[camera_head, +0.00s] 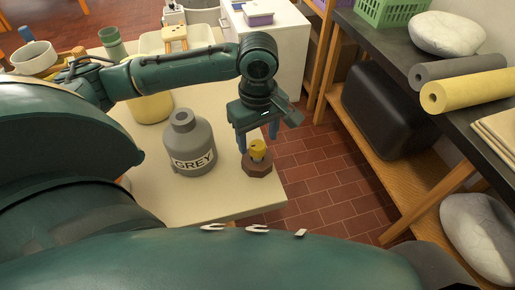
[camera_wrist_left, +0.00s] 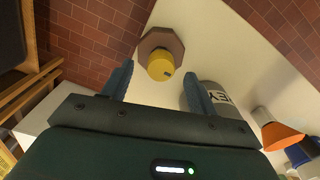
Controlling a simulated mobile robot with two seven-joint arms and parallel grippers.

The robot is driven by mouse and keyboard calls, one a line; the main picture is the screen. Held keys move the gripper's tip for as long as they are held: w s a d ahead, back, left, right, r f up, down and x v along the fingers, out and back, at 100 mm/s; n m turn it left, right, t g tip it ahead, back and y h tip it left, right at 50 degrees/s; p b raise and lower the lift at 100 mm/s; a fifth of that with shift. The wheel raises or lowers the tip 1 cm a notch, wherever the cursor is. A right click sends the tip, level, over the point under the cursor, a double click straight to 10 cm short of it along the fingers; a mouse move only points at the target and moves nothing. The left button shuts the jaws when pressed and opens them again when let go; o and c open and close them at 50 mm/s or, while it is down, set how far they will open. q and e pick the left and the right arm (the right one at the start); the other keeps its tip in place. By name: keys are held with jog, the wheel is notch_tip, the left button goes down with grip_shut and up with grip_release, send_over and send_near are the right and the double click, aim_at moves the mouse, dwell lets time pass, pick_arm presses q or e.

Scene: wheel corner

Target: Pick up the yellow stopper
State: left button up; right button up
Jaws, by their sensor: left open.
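The yellow stopper (camera_head: 258,148) stands upright on a brown octagonal base (camera_head: 257,168) near the table's front right corner. In the left wrist view the stopper (camera_wrist_left: 160,66) shows just beyond the fingertips, roughly between them, with the brown base (camera_wrist_left: 163,41) behind it. My left gripper (camera_head: 257,136) is open and empty, pointing down just above the stopper; its two blue fingers also show in the left wrist view (camera_wrist_left: 157,78), apart. My right gripper is not in either view.
A grey bottle marked GREY (camera_head: 189,145) stands on the cream table (camera_head: 210,210), left of the stopper. A yellow container (camera_head: 150,107) is behind it. An orange and white cone-like thing (camera_wrist_left: 281,134) lies past the bottle. Red tiled floor (camera_head: 325,180) is right of the table.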

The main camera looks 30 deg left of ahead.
pick_arm(q)
notch_tip(320, 180, down, 3)
jog(key=shift+f, duration=0.2)
jog(key=c, duration=1.1)
